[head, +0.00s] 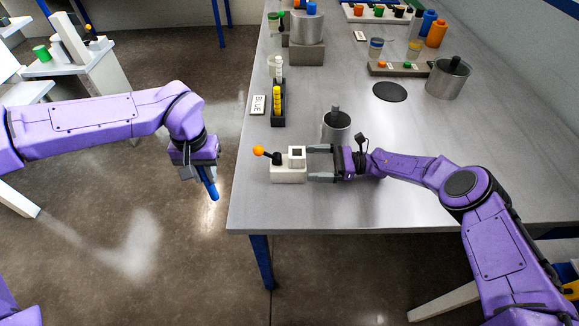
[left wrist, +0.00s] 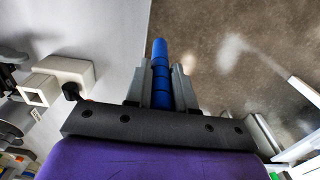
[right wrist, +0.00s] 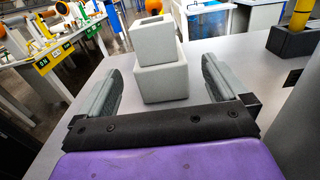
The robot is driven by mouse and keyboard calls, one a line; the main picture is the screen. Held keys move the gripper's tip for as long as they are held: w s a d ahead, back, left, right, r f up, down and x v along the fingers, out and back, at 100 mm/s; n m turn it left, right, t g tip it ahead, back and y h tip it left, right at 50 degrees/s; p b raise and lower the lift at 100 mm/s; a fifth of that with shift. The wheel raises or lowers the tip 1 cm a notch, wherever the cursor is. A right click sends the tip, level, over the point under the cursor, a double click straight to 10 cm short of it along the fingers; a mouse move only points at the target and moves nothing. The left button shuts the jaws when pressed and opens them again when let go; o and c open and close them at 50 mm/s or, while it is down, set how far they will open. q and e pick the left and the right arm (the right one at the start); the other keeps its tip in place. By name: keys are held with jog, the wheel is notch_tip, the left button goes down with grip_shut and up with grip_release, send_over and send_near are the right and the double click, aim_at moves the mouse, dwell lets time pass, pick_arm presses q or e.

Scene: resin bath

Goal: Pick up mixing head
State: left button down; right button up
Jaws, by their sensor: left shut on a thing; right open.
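No part is plainly marked as the mixing head. My left gripper (head: 197,172) is shut on a blue ribbed rod (head: 211,190) and holds it pointing down, off the table's left edge. In the left wrist view the blue rod (left wrist: 160,78) sits between both fingers. A pale fixture (head: 289,174) stands near the table's front edge, with a hollow square block (head: 297,156) on top and a black lever with an orange ball (head: 259,151). My right gripper (head: 319,163) is open and empty, just right of the fixture. In the right wrist view the fixture (right wrist: 162,83) shows ahead, between the fingers.
A grey cylinder with a black knob (head: 336,126) stands just behind my right gripper. A BLUE label (head: 258,104) and a dark rack of yellow pieces (head: 278,108) lie behind the fixture. A larger grey pot (head: 448,80) and black disc (head: 390,91) are farther back.

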aim_at(292, 160)
jog(key=shift+a+f, duration=0.3)
jog(key=shift+f, duration=0.2)
jog(key=a, duration=0.7)
jog(key=shift+a, duration=0.1)
jog(key=shift+r, duration=0.1)
jog(key=c, duration=1.4)
notch_tip(292, 160, up, 9)
jog(key=shift+f, duration=0.15)
jog(key=shift+c, duration=0.2)
jog(key=shift+s, duration=0.25)
jog(key=f, duration=0.3)
jog(key=s+f, duration=0.1)
jog(key=f, duration=0.1)
jog(key=shift+a, duration=0.4)
jog(key=shift+w+d+f, duration=0.15)
jog(key=shift+w+f, duration=0.2)
jog(key=shift+f, duration=0.25)
jog(key=shift+w+d+f, duration=0.15)
jog(key=shift+w+f, duration=0.15)
jog(key=shift+f, duration=0.25)
jog(key=shift+w+d+r, duration=0.15)
jog(key=shift+w, duration=0.1)
jog(key=shift+s+f, duration=0.2)
jog(key=shift+f, duration=0.3)
jog(key=shift+w+f, duration=0.1)
jog(key=shift+f, duration=0.1)
